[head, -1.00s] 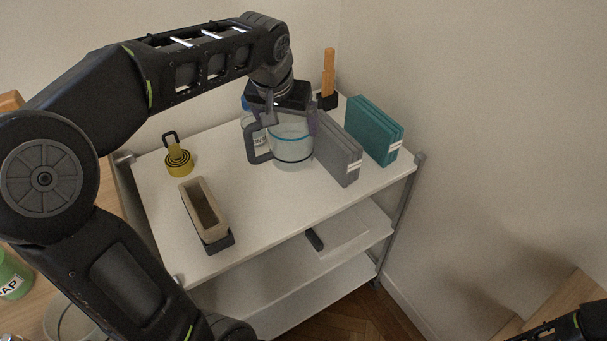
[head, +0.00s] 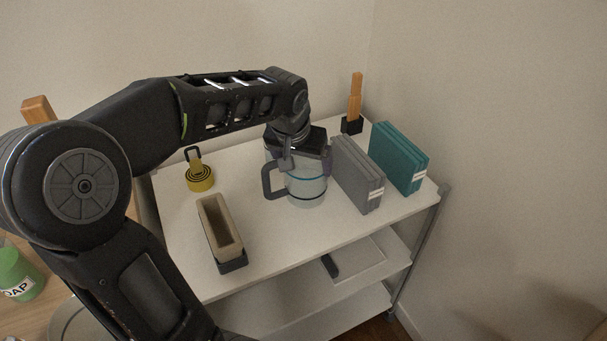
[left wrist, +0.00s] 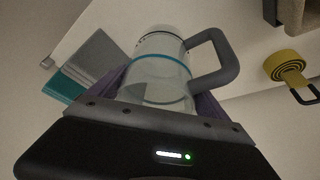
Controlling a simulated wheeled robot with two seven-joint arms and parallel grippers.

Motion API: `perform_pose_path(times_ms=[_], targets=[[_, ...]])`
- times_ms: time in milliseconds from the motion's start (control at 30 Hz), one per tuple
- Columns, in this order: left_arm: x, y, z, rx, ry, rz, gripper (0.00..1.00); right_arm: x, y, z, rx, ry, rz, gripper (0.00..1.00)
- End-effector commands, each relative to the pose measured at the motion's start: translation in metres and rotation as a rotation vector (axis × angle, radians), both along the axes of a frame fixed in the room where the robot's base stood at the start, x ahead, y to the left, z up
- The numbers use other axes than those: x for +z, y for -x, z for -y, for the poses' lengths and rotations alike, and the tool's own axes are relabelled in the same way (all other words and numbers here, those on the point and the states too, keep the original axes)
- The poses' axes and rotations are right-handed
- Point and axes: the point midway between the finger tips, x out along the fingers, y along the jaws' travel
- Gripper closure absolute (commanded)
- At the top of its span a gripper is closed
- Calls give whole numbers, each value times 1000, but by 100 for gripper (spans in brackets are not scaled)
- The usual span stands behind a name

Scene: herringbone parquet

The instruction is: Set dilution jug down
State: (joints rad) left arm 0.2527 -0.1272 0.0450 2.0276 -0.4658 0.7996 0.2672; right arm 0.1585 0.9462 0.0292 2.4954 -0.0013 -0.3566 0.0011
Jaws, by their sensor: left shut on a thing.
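The dilution jug (head: 306,190) is clear with a blue band and a dark grey handle. It is upright at the top shelf of the white cart (head: 290,245), left of the grey folders; whether its base touches the shelf I cannot tell. My left gripper (head: 298,158) comes from above and behind and is shut on the jug. In the left wrist view the jug (left wrist: 158,75) sits between the purple-lined fingers, its handle to the right. My right gripper is not in view.
Grey folders (head: 357,175) stand close right of the jug, teal folders (head: 398,158) beyond. A wooden-handled item (head: 354,105) stands behind. The shelf front is clear.

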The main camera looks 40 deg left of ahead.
Motion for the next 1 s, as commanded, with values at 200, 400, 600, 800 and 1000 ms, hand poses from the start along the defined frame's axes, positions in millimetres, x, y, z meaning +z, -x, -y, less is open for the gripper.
perform_pose_path(times_ms=[200,400,600,800,1000], targets=[[0,0,0,0,0,1,78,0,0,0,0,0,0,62],[-23,1,0,0,2,-3,78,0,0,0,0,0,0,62],[-37,0,0,-1,0,2,78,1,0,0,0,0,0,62],[-37,0,0,0,0,2,78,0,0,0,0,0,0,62],[-40,0,0,0,1,1,6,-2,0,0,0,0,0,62]])
